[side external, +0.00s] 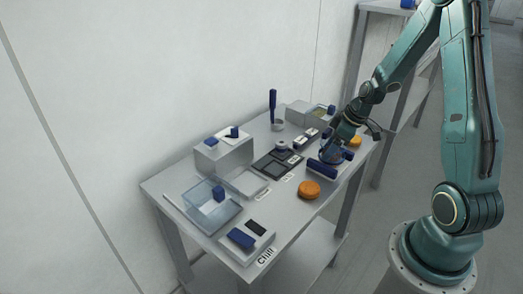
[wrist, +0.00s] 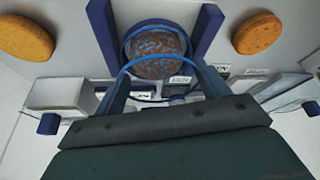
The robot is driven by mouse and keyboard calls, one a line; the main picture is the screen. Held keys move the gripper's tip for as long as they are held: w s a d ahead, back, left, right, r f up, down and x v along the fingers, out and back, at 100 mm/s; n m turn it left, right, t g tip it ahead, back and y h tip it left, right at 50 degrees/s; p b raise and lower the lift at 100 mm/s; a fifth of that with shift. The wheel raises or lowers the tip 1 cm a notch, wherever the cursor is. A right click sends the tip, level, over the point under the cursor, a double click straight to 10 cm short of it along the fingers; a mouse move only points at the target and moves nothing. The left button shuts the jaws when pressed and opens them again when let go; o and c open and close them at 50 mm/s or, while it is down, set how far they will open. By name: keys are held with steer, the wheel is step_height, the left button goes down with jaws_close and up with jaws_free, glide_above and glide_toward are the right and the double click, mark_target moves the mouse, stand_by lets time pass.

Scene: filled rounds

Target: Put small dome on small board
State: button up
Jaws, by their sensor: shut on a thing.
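My gripper (wrist: 155,35) is shut, with its two wide blue finger pads on either side of a round, mottled brown thing. I take this round thing (wrist: 158,52) for the small dome; a blue rim or band circles it. In the side view my gripper (side external: 332,161) is low at the right part of the table, between two orange rounds. The held thing is mostly hidden there, and I cannot tell if it touches the table. A dark flat board (side external: 273,166) lies left of my gripper; I cannot tell whether it is the small board.
One orange round (side external: 308,189) lies in front of my gripper, another (side external: 355,142) behind it.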

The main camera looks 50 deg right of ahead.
steer(key=shift+s+f, duration=0.15)
steer(key=shift+f, duration=0.9)
